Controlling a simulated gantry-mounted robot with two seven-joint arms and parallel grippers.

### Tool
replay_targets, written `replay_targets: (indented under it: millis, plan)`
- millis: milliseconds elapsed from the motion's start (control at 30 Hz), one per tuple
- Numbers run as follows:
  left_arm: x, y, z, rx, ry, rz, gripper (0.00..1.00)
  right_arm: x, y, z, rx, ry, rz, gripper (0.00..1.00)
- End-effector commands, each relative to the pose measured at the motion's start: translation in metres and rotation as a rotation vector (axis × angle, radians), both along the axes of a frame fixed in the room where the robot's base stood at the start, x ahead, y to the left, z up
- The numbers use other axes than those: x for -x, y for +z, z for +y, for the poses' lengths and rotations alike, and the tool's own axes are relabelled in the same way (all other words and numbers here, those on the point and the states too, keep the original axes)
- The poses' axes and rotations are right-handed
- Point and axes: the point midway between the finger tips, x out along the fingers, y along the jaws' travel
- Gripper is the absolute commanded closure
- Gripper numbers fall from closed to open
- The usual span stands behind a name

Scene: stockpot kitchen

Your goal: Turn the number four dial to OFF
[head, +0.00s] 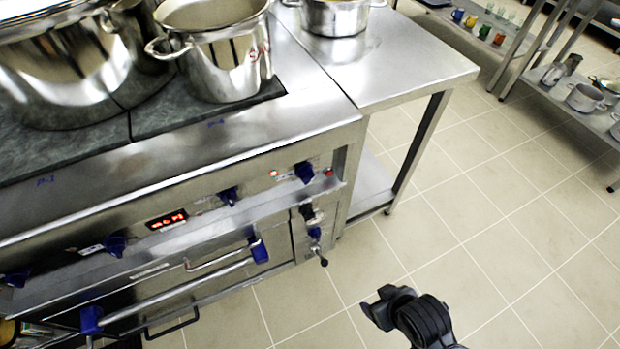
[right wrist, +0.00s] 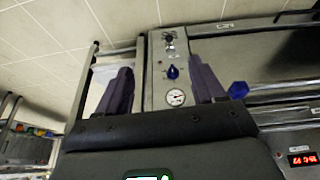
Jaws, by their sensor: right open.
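The stove front in the head view carries a row of blue dials. The rightmost dial (head: 304,172) seems to be number four, but its label is too small to read. A small red light beside it is lit. My right gripper (head: 382,302) is open and empty over the floor, to the right of and below the stove front, apart from the dials. In the right wrist view its two fingers (right wrist: 160,66) spread in front of the side panel, with a lower blue knob (right wrist: 172,72) seen between them. My left gripper is not in view.
Other blue dials (head: 229,195) and a red display (head: 166,220) line the front. Oven door handles (head: 175,302) stick out below. Steel pots (head: 222,50) stand on top. A steel side table (head: 400,70) adjoins on the right. Tiled floor (head: 500,220) lies open at right.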

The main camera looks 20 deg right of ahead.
Motion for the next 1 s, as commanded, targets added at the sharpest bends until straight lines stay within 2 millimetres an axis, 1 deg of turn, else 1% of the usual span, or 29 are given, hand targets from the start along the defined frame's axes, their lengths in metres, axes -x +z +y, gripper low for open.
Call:
replay_targets:
  millis: [100,267,333,433,500,667,767,800,900,1000]
  plan:
    - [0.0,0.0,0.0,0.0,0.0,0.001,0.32,-0.023,0.004,0.003,-0.028,-0.012,-0.125,0.32]
    - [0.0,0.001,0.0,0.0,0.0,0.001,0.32,-0.063,-0.003,0.011,-0.081,-0.034,-0.349,0.32]
    - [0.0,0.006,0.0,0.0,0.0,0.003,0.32,-0.083,-0.001,0.016,-0.107,-0.043,-0.464,0.32]
    - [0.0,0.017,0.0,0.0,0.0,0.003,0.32,-0.11,0.007,0.022,-0.14,-0.055,-0.634,0.32]
    - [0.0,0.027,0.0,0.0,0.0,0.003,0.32,-0.126,0.016,0.027,-0.16,-0.058,-0.751,0.32]
    - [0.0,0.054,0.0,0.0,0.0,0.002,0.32,-0.154,0.041,0.037,-0.191,-0.051,-0.994,0.32]
    - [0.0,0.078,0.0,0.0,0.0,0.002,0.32,-0.169,0.06,0.045,-0.201,-0.034,-1.11,0.32]
    - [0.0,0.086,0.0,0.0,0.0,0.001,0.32,-0.174,0.065,0.049,-0.202,-0.024,-1.132,0.32]
    - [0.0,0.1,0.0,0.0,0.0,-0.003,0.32,-0.187,0.073,0.056,-0.199,-0.009,-1.134,0.32]
    - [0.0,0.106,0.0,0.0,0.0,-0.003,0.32,-0.197,0.089,0.059,-0.204,-0.001,-1.156,0.32]
